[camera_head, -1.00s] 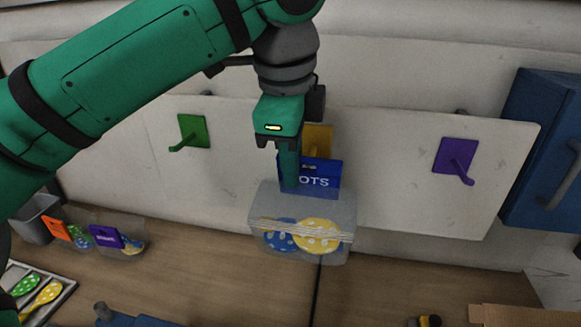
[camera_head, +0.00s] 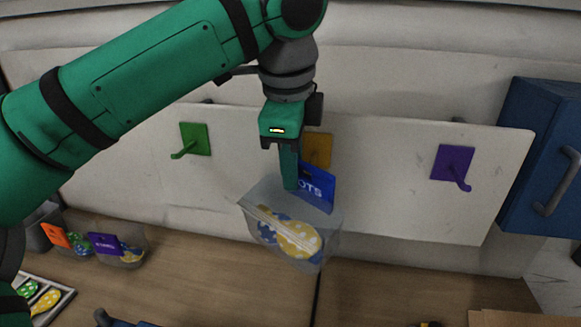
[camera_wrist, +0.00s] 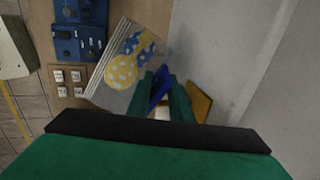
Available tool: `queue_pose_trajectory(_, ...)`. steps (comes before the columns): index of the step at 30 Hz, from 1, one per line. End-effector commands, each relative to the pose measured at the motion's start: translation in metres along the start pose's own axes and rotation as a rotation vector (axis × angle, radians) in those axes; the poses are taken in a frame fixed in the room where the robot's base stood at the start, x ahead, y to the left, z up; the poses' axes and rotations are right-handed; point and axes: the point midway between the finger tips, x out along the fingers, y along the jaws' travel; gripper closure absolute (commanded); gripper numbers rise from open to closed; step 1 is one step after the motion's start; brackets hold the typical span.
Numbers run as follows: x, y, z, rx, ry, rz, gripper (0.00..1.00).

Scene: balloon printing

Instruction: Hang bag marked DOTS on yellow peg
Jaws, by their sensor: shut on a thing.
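The DOTS bag (camera_head: 278,232) is clear, with dotted blue and yellow balloons inside and a blue header card (camera_head: 318,190); only "OTS" can be read. My gripper (camera_head: 289,187) is shut on the blue card, and the bag hangs tilted below it, in front of the white board. In the wrist view the fingers (camera_wrist: 172,100) hold the blue card, with the bag (camera_wrist: 122,68) to its upper left. The yellow peg's plate (camera_head: 317,147) is on the board just behind the card; its hook is hidden. The plate also shows in the wrist view (camera_wrist: 199,101).
A green peg (camera_head: 193,140) is left on the board and a purple peg (camera_head: 453,165) right. A blue cabinet (camera_head: 540,150) stands at the far right. Bags with orange (camera_head: 54,235) and purple (camera_head: 104,243) cards stand on the table at left. The table middle is clear.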

Motion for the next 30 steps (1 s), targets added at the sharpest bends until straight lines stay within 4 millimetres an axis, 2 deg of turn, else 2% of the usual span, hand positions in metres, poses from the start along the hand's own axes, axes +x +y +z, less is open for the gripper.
queue_pose_trajectory(1, 0.0041, -0.0064, -0.0039, -0.005, 0.010, -0.015, 1.00)
queue_pose_trajectory(7, 0.0049, -0.0061, -0.0038, -0.005, 0.010, -0.013, 1.00)
queue_pose_trajectory(8, 0.0049, -0.0063, -0.0038, -0.005, 0.010, -0.014, 0.74)
queue_pose_trajectory(9, 0.0050, -0.0062, -0.0039, -0.004, 0.010, -0.014, 0.64)
queue_pose_trajectory(10, 0.0051, -0.0059, -0.0038, -0.004, 0.010, -0.014, 0.59)
queue_pose_trajectory(25, 0.0047, -0.0032, -0.0006, -0.004, 0.005, -0.007, 0.59)
queue_pose_trajectory(30, -0.0043, -0.0056, -0.0006, -0.003, 0.005, -0.008, 0.59)
